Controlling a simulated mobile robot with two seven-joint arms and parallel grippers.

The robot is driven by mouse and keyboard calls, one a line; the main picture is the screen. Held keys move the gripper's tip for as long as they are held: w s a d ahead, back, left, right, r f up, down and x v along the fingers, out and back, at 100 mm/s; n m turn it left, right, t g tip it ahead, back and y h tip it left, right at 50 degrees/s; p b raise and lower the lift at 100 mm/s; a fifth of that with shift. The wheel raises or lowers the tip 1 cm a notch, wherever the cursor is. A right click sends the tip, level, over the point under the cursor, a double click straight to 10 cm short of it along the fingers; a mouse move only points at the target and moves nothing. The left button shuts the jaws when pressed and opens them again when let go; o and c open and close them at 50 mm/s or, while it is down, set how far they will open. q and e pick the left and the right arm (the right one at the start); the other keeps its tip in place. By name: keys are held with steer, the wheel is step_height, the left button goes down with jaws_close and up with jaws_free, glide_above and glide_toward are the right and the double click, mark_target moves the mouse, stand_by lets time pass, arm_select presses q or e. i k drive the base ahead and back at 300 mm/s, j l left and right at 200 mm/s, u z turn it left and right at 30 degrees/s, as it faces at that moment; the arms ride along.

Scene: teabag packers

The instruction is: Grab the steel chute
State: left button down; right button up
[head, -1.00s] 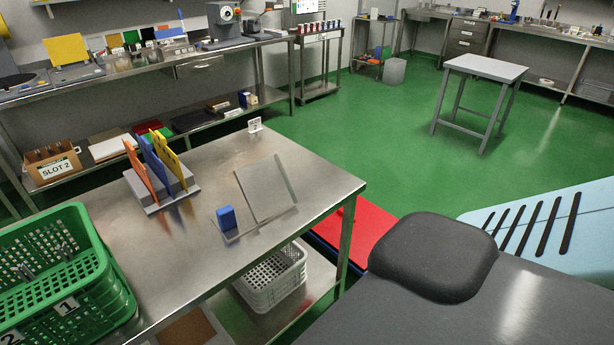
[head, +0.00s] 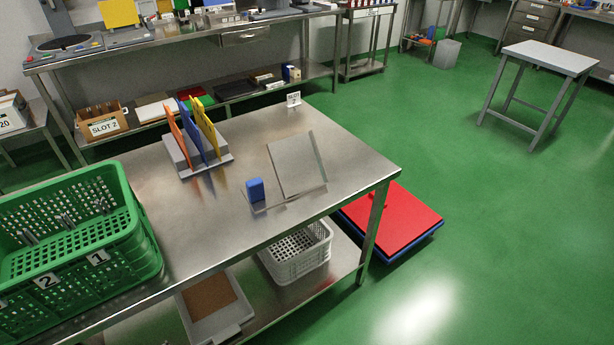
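A sloping steel piece (head: 297,163) stands on the steel table (head: 235,225), right of the table's middle. It has a tilted flat plate and a low front lip, and looks like the steel chute, though I cannot be certain. A small blue block (head: 255,189) sits at its left front end. Several slim metal items (head: 66,221), too small to identify, are in the green crate (head: 120,235) at the left. Neither of my grippers is in view.
A grey rack with coloured boards (head: 205,130) stands left of the steel piece. Below are a white basket (head: 297,255) and a grey tray (head: 215,310). A red pad (head: 395,220) lies right of the table. Green floor right is open; a small table (head: 548,58) stands beyond.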

mark_target(297, 161)
steer(key=i+l, duration=0.9)
steer(key=l, duration=0.2)
steer(key=u, duration=1.55)
